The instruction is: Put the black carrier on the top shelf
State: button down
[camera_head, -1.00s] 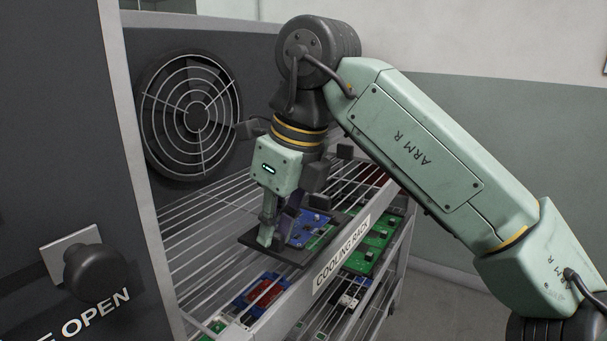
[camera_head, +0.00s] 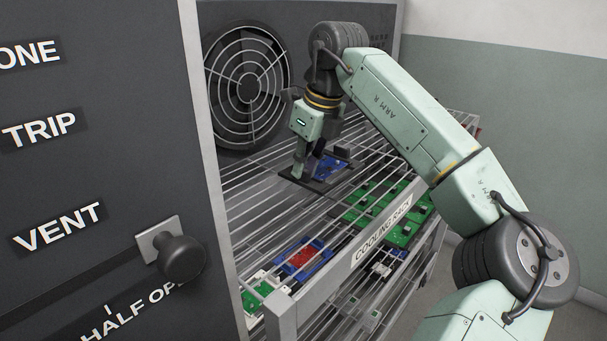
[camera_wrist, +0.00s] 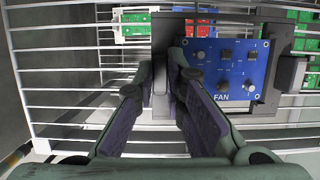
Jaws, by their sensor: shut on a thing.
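The black carrier (camera_head: 318,187) is a flat dark frame with a blue circuit board on it, marked FAN in the wrist view. It lies level over the wires of the top shelf (camera_head: 262,183), towards the back near the fan. I cannot tell whether it touches the wires or hovers just above. My gripper (camera_head: 305,172) points down and is shut on the carrier's left part. In the wrist view the fingers (camera_wrist: 163,88) close on a dark upright piece of the carrier (camera_wrist: 277,32), left of the blue board.
The cooling rack's front rail (camera_head: 384,238) bears a label. Green boards (camera_head: 385,207) and a blue and red board (camera_head: 302,257) show below the top wires. A round fan grille (camera_head: 247,85) is behind. A dark panel with a knob (camera_head: 182,258) stands at left.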

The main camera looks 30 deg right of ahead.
jog(key=shift+s+f+p, duration=0.1)
jog(key=shift+f+p, duration=0.25)
jog(key=shift+f, duration=1.3)
jog(key=c, duration=1.7)
grip_release()
jog(key=shift+f, duration=0.1)
jog(key=shift+o, duration=0.2)
jog(key=b+v, duration=0.1)
jog(key=v, duration=1.1)
jog(key=shift+s, duration=0.1)
